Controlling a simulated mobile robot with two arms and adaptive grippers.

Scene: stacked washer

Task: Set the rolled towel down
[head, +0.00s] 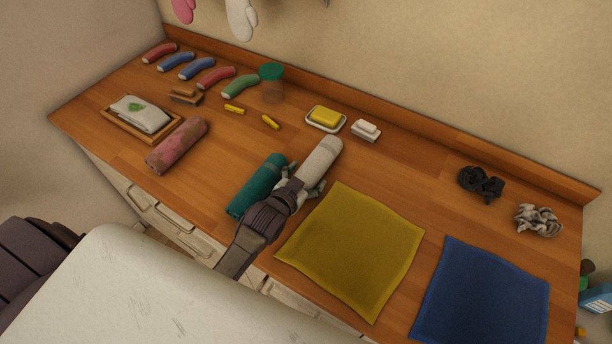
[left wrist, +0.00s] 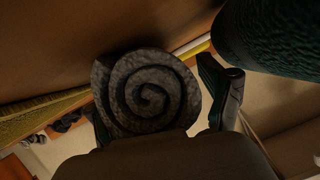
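The light grey rolled towel (head: 321,157) appears to lie on the wooden counter, between the teal roll and the yellow cloth. In the left wrist view its spiral end (left wrist: 148,92) faces the camera. My left gripper (head: 302,182) is at its near end, fingers spread on either side. In the left wrist view the right finger of the gripper (left wrist: 158,100) stands apart from the roll; the left finger is partly hidden behind it. The teal roll (head: 257,184) lies close to the left finger, and shows at upper right in the wrist view (left wrist: 275,35). My right gripper is not in view.
A pink roll (head: 177,145) and a tray (head: 111,121) with a folded cloth lie left. The yellow cloth (head: 352,250) and blue cloth (head: 482,296) lie right. A yellow soap dish (head: 310,123) and white soap (head: 366,130) are behind.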

